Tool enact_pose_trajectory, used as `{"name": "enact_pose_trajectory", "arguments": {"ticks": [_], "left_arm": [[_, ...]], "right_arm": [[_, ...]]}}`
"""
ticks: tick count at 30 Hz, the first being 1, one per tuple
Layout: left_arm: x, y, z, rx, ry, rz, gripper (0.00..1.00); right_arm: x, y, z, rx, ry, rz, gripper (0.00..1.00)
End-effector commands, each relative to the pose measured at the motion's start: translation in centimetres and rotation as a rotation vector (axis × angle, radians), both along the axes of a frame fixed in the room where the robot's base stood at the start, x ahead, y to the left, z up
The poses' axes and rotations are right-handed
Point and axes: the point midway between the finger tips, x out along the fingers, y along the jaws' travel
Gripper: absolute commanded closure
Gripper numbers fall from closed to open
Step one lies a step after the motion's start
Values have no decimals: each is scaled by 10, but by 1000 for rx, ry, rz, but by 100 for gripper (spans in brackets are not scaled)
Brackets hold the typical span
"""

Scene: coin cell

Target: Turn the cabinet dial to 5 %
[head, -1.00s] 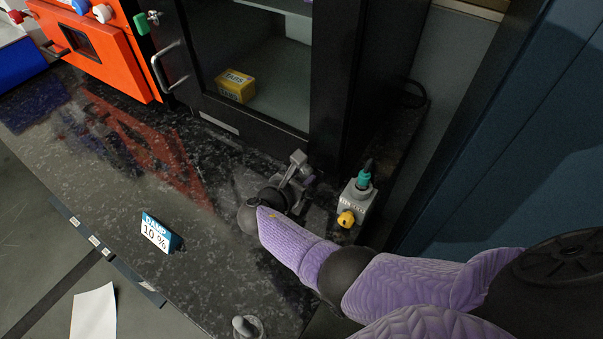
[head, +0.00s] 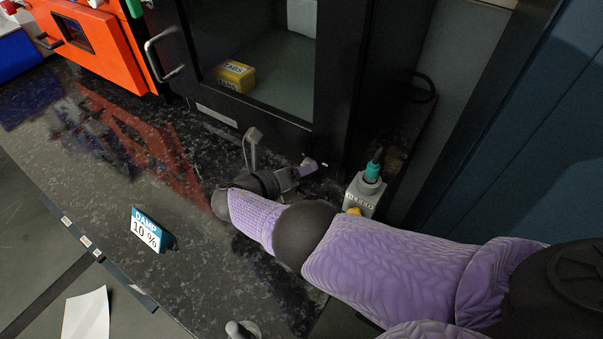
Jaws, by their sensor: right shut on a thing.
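The dark cabinet (head: 228,118) with a glass front stands at the back of the counter. My right gripper (head: 279,155) is at its lower front edge, one grey finger on the left and one with a purplish patch on the right. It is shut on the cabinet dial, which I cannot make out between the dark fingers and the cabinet. The dial's reading is hidden. A small sign (head: 146,231) on the counter reads "DAMP 10 %". My left gripper is not in view.
A grey box (head: 361,195) marked "BLEED", with a teal plug and a yellow button, stands close right of my right gripper. A yellow box (head: 235,76) lies inside the cabinet. An orange unit (head: 95,45) is at back left. The speckled counter's (head: 95,165) middle is clear.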

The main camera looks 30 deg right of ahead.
Motion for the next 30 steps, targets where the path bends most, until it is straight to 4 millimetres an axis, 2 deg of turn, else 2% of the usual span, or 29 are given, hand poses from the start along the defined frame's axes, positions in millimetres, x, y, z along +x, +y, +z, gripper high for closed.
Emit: {"name": "enact_pose_trajectory", "arguments": {"ticks": [9,28,29,30], "left_arm": [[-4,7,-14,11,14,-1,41],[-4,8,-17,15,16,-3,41],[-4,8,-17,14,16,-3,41],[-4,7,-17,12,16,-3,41]], "right_arm": [[0,1,-2,-71,124,1,100],[0,1,-1,-93,164,1,100],[0,1,-1,-93,164,1,53],[0,1,-1,-93,164,1,45]]}}
